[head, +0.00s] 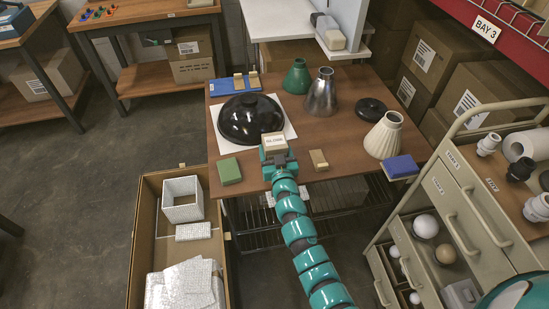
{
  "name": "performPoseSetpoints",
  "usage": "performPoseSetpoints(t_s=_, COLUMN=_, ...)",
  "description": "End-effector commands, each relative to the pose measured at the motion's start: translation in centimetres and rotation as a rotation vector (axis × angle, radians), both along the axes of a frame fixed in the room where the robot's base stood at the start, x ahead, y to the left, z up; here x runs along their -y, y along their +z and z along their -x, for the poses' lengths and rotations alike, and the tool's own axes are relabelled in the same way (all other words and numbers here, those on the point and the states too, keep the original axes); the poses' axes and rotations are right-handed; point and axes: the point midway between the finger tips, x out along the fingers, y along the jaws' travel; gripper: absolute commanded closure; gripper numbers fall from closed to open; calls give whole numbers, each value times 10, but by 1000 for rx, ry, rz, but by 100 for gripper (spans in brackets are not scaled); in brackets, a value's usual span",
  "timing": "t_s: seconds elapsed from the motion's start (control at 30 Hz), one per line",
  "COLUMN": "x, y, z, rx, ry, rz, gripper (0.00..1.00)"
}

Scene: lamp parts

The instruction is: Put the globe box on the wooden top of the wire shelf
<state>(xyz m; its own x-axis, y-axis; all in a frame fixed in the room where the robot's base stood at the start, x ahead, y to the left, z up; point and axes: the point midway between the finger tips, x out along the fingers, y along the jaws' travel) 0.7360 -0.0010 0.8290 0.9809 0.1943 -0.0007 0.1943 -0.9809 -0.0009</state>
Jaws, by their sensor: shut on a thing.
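The globe box (273,140) is a small cream carton with dark print on it, near the middle of the head view. My gripper (275,153) is shut on it from the near side, at the end of my teal arm. The wire shelf has a brown wooden top (335,133), with wire tiers below. The box shows over the near-middle part of the top, just in front of a black dome shade. I cannot tell whether it touches the wood or is held just above it.
On the top stand a black dome shade (248,118), green (297,77), silver (322,92) and cream (384,136) cone shades, and a black disc (371,110). A green box (229,171) and tan block (318,160) flank my gripper. A drawer cart (455,205) stands right.

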Motion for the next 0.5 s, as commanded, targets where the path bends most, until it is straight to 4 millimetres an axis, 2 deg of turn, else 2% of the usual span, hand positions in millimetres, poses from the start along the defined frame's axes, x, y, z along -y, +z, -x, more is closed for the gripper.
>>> performPoseSetpoints(t_s=0.1, x=-1, y=-8, z=-6, rx=0, ry=0, rz=-2, gripper=65)
performPoseSetpoints(t_s=0.3, x=-1, y=-36, z=-5, rx=-1, ry=2, rz=-2, gripper=65)
performPoseSetpoints(t_s=0.5, x=-2, y=-36, z=-5, rx=0, ry=3, rz=0, gripper=65)
